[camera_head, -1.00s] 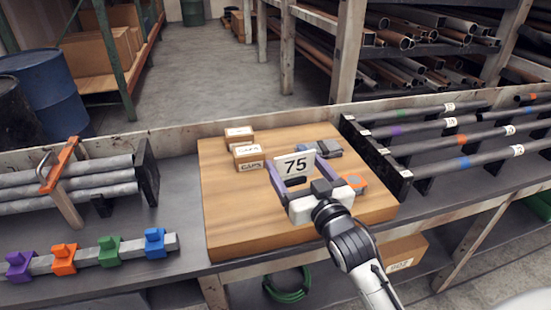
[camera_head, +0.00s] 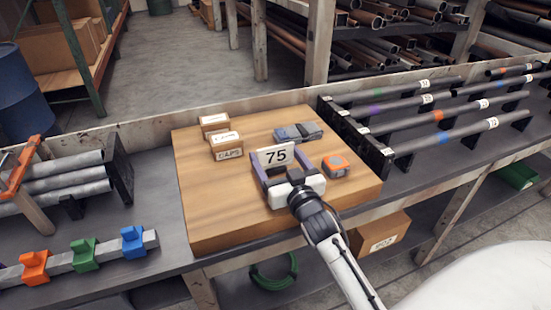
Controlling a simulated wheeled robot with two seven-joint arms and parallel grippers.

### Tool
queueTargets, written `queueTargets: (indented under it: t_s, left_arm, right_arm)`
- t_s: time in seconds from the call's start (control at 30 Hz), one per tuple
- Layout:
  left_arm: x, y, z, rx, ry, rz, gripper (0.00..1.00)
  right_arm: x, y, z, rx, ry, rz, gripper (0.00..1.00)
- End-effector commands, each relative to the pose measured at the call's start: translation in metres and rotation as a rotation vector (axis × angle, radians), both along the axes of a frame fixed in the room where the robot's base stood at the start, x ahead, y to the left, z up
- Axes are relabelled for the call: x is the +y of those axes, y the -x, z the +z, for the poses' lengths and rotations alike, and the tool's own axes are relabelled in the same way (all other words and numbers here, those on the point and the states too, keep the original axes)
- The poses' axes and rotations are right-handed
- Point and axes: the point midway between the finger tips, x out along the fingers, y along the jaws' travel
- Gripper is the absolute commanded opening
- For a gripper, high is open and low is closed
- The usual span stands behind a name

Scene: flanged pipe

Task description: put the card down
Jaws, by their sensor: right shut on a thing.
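A white card (camera_head: 276,156) with the black number 75 stands upright over the wooden board (camera_head: 205,205) on the bench. My right gripper (camera_head: 276,165) is shut on the card and holds it between its purple-grey fingers. I cannot tell whether the card's lower edge touches the board, as the gripper hides it. My left gripper is not in view.
Several small cardboard boxes labelled CAPS (camera_head: 228,152) stand left of the card. A grey tool (camera_head: 298,132) lies behind it, and an orange tape measure (camera_head: 336,166) is close to its right. Racked pipes (camera_head: 440,137) lie further right. The board's front left is bare.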

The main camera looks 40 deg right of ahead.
Motion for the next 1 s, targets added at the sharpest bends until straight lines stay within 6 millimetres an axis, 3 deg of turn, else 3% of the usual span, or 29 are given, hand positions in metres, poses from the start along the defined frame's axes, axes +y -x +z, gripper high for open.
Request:
queueTargets:
  t_s: [0.37,0.4,0.5,0.83,1.0]
  left_arm:
    - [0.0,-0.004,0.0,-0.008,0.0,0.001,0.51]
    - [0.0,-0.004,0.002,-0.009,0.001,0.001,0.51]
    - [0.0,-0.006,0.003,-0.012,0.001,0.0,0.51]
    - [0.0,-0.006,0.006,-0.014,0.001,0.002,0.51]
    - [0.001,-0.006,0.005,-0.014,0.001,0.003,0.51]
  right_arm:
    - [0.0,0.0,-0.005,0.0,0.0,0.0,0.55]
    - [0.0,0.0,-0.004,0.0,0.0,0.0,0.84]
    - [0.0,0.0,-0.004,0.0,0.0,0.0,0.96]
    - [0.0,0.001,0.001,-0.001,0.0,0.001,0.96]
    - [0.006,0.026,-0.001,0.002,-0.001,0.0,0.96]
